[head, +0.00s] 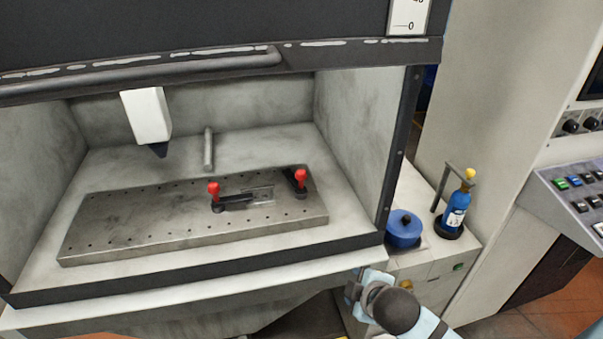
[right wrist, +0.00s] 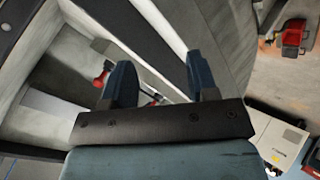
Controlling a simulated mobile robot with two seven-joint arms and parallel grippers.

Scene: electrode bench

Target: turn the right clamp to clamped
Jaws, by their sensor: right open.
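The right clamp (head: 300,182) stands at the right end of the metal plate (head: 140,230) in the cabinet. It has a red knob, and its black arm points toward the back-left, off a small flat grey piece (head: 262,193). The left clamp (head: 214,192) also has a red knob; its black arm points right, toward that piece. My right gripper (right wrist: 162,70) is open and empty in the right wrist view. In the head view my right arm is outside the cabinet, low and right of its front edge. A red knob (right wrist: 100,79) shows beside the left finger; which clamp it belongs to is unclear.
The cabinet's front sill (head: 200,272) and right post (head: 399,150) lie between my right arm and the plate. A white tool head (head: 147,115) hangs at the back left. A blue pot (head: 404,230) and blue bottle (head: 458,208) stand on the side counter.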

